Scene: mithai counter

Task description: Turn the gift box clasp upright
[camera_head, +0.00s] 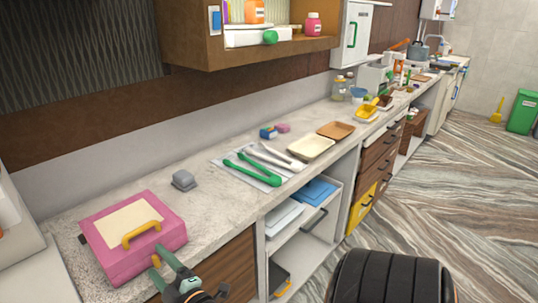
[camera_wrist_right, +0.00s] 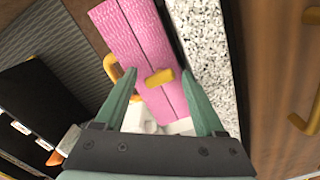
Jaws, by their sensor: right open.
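The pink gift box (camera_head: 130,262) sits on the counter at the lower left, with a cream top panel and a yellow handle (camera_head: 142,233). Its yellow clasp (camera_wrist_right: 160,77) shows on the pink front in the right wrist view, its long side running across the seam, nearly square to it. In the head view the clasp (camera_head: 156,261) is beside my fingertips. My right gripper (camera_head: 158,260) is open, its green fingers pointing at the box front. In the right wrist view its fingers (camera_wrist_right: 158,70) stand on either side of the clasp; contact cannot be told. My left gripper is not in view.
A grey block (camera_head: 184,180) stands on the counter behind the box. Green tongs (camera_head: 252,170) and a cream tray (camera_head: 311,147) lie farther right. The counter's front edge and wooden cabinet (camera_head: 228,268) are close to my right gripper. Bare counter lies right of the box.

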